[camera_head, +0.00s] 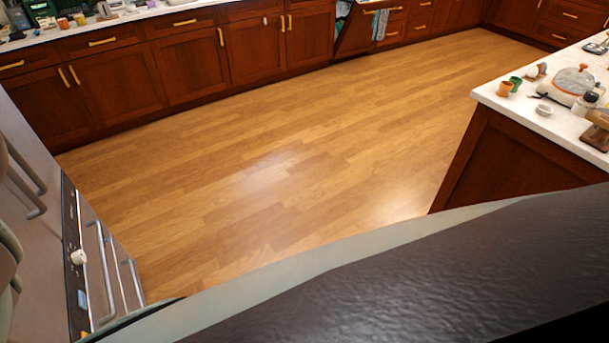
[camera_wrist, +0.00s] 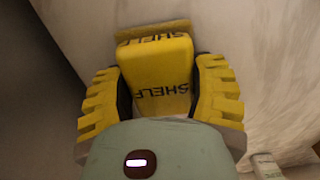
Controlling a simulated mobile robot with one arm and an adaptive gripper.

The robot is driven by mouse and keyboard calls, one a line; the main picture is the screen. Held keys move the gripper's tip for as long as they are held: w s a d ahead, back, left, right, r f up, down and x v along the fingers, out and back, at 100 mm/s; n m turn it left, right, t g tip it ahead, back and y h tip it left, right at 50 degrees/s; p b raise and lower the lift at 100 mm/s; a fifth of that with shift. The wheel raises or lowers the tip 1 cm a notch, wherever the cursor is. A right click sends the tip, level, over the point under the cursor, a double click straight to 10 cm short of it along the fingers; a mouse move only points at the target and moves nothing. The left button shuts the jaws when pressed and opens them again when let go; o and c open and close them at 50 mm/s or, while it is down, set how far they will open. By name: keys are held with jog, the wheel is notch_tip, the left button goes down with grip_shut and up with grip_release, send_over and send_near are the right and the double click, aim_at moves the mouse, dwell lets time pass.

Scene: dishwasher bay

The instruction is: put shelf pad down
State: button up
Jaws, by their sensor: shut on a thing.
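The shelf pad (camera_wrist: 157,75) is a yellow block with the word SHELF in black on its face and again near its top edge. It shows in the wrist view between the two ridged yellow fingers of my gripper (camera_wrist: 159,68). My gripper is shut on the pad, one finger at each side. The far end of the pad is close to a pale surface (camera_wrist: 270,60); I cannot tell whether they touch. Neither the pad nor my gripper shows in the head view.
A small whitish object (camera_wrist: 267,166) is at the lower right of the wrist view. In the head view, the wooden floor (camera_head: 290,150) is clear. A counter (camera_head: 560,125) with a pot (camera_head: 572,82) and cups is at right, cabinets (camera_head: 190,65) along the back, an appliance (camera_head: 75,260) at left.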

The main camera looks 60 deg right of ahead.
jog(key=shift+f, duration=0.15)
jog(key=o, duration=1.3)
jog(key=shift+a+r, duration=0.1)
jog(key=shift+r, duration=0.75)
notch_tip(320, 180, up, 11)
jog(key=shift+f+p, duration=0.2)
jog(key=shift+p, duration=0.2)
